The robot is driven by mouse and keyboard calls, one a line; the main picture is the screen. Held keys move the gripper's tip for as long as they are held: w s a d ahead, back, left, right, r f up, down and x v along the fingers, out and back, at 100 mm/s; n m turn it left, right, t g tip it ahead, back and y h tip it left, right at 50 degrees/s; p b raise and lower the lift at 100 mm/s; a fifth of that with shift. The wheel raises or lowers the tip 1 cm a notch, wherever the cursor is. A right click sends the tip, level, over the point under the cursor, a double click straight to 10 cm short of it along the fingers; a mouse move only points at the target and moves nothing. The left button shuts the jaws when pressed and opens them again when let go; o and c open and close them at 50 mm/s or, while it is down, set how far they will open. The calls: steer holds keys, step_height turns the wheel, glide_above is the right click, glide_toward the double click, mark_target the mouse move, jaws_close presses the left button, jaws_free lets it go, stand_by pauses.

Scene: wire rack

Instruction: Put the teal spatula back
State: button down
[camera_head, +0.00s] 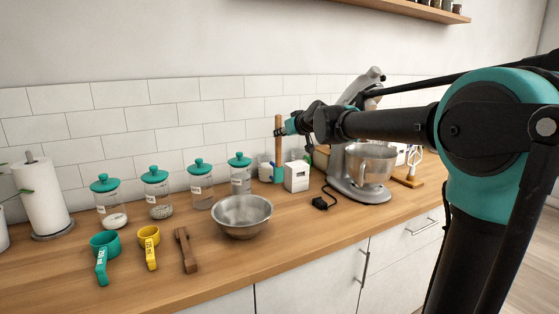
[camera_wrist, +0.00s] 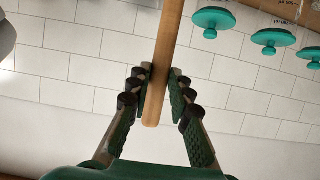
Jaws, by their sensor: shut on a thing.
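The spatula's wooden handle (camera_head: 278,150) stands upright above the counter in the head view, beside a white box. A small teal part (camera_head: 279,174) shows at its lower end and looks like the spatula's head. Whether it touches the counter I cannot tell. My gripper (camera_head: 287,126) reaches in from the right and is shut on the upper handle. In the wrist view, which looks upside down, the gripper's fingers (camera_wrist: 160,92) lie on both sides of the wooden handle (camera_wrist: 164,50). The handle's free end sticks out between them, and the teal head is out of that view.
A white box (camera_head: 296,176) stands close right of the spatula, with a stand mixer (camera_head: 362,170) beyond it. A metal bowl (camera_head: 241,215), teal-lidded jars (camera_head: 156,195), measuring cups (camera_head: 149,238), wooden tongs (camera_head: 185,250) and a paper roll (camera_head: 43,195) stand left.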

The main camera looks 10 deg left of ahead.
mark_target(280, 158)
step_height(280, 158, down, 9)
stand_by(0.4)
steer(key=shift+f, duration=0.5)
steer(key=c, duration=1.4)
jaws_free()
steer(key=shift+r, duration=0.2)
steer(key=v, duration=1.2)
steer(key=shift+d+r, duration=0.15)
steer(key=shift+r, duration=0.1)
steer(key=shift+f, duration=0.1)
